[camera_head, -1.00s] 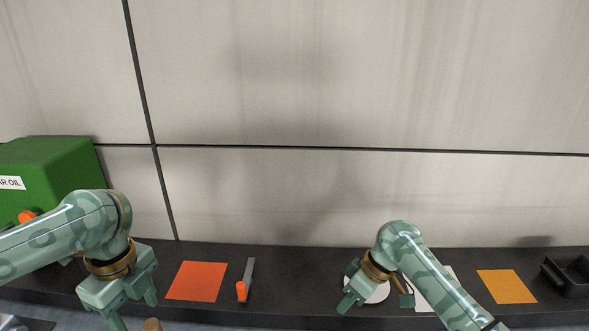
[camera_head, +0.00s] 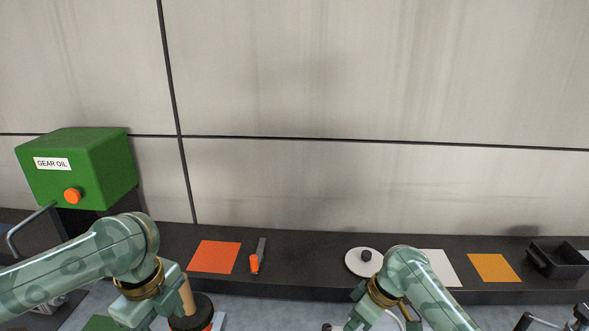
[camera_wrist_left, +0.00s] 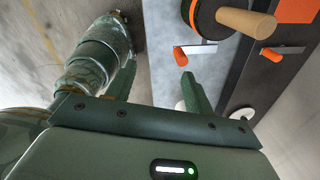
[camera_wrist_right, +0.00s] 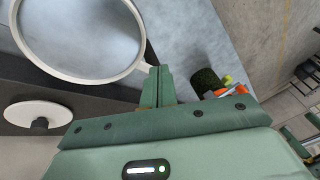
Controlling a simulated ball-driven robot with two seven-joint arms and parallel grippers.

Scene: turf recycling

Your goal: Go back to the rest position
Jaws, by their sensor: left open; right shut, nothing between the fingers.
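My left gripper (camera_head: 140,320) is at the lower left of the head view, partly cut off by the bottom edge. In the left wrist view (camera_wrist_left: 155,85) its two fingers are wide apart with nothing between them. A dark round thing with a wooden handle (camera_head: 187,295) is just right of it in the head view. My right gripper (camera_head: 362,318) is low in the head view, in front of the counter. In the right wrist view (camera_wrist_right: 158,82) its fingers are together and empty. A white-rimmed hoop (camera_wrist_right: 138,67) lies beyond them; its short handle appears close to the fingertips, contact unclear.
The dark counter (camera_head: 310,265) holds a red-orange square (camera_head: 215,257), an orange-handled tool (camera_head: 257,258), a white lid (camera_head: 352,266), a white sheet (camera_head: 440,268), an orange-yellow square (camera_head: 493,268) and a black tray (camera_head: 560,263). A green GEAR OIL box (camera_head: 100,165) stands left.

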